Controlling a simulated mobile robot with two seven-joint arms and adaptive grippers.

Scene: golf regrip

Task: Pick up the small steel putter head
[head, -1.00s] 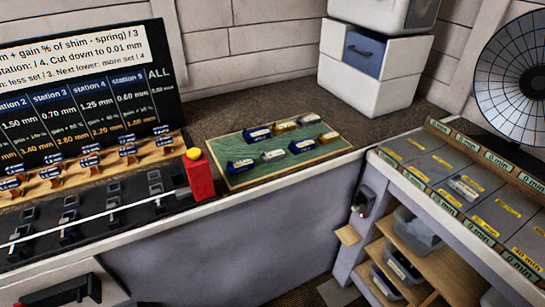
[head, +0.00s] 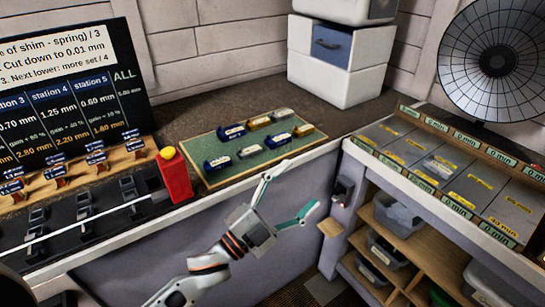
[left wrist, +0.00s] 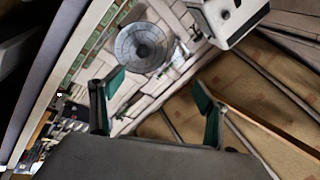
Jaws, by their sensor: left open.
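Several putter heads lie on a green mat (head: 212,181) on the bench: blue ones, brassy ones and steel-grey ones. One steel-grey head (head: 249,151) lies in the front row between two blue heads; another steel-looking head (head: 282,114) is at the back right. I cannot tell for certain which is the small one. My left gripper (head: 298,188) is open and empty, in front of the bench edge and to the right below the mat. In the left wrist view its fingers (left wrist: 158,90) are spread with nothing between them. My right gripper is out of view.
A red block with a yellow button (head: 174,175) stands left of the mat. A rack (head: 120,205) with a long shaft is further left. White drawers (head: 340,60) stand behind. A sorting counter (head: 420,150) with a grey piece on it is at the right, above shelves.

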